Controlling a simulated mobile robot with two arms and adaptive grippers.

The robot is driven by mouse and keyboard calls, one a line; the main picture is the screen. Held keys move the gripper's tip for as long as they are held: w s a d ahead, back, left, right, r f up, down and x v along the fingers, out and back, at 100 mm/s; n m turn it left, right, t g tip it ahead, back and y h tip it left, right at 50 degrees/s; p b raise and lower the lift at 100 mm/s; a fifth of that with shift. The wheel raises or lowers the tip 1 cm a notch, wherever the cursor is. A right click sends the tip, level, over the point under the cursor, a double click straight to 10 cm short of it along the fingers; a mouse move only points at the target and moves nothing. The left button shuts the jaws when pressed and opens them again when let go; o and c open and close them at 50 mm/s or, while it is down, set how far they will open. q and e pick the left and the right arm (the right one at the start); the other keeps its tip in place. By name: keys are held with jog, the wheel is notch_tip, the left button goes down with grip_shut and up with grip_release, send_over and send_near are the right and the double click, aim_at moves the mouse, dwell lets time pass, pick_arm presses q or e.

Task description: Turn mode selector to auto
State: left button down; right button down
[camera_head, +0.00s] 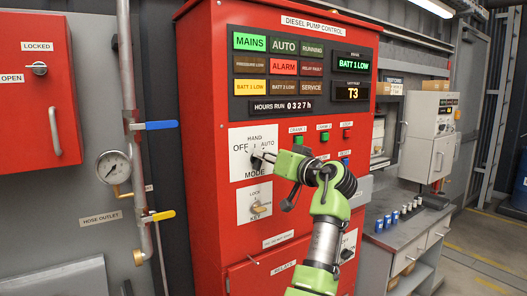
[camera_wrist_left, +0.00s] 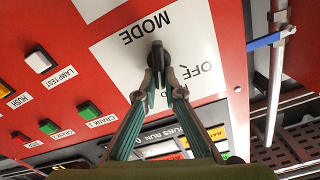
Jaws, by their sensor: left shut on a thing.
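The mode selector is a dark knob (camera_head: 256,158) on a white plate (camera_head: 240,170) marked OFF, HAND, AUTO and MODE, on the red diesel pump control cabinet. My left gripper (camera_head: 268,157) reaches it from the right and is shut on the knob. In the left wrist view the black knob (camera_wrist_left: 157,55) stands out from the plate between the two fingertips (camera_wrist_left: 160,88), which hide part of it. I cannot tell exactly which mark the knob points to. The lit panel shows MAINS, ALARM and BATT 1 LOW, while AUTO looks dim. My right gripper is not in view.
A lock key switch (camera_head: 261,209) sits just below the selector. Small coloured push buttons (camera_head: 297,140) lie to its right. A pipe with a blue lever (camera_head: 161,125), a yellow lever (camera_head: 160,216) and a gauge (camera_head: 114,167) stands left. A grey bench (camera_head: 405,235) stands right.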

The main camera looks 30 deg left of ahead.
pick_arm(q)
jog(key=shift+w+d+f+m+p, duration=0.15)
jog(key=shift+m+p, duration=0.55)
jog(key=shift+m, duration=0.7)
jog(key=shift+w+a+m+p, duration=0.15)
jog(key=shift+m+p, duration=0.55)
jog(key=shift+m, duration=0.7)
jog(key=shift+d, duration=0.15)
jog(key=c, duration=2.1)
grip_release()
jog(key=shift+w, duration=0.1)
jog(key=shift+c, duration=0.2)
jog(key=shift+f, duration=0.1)
jog(key=v, duration=1.1)
jog(key=shift+d, duration=0.4)
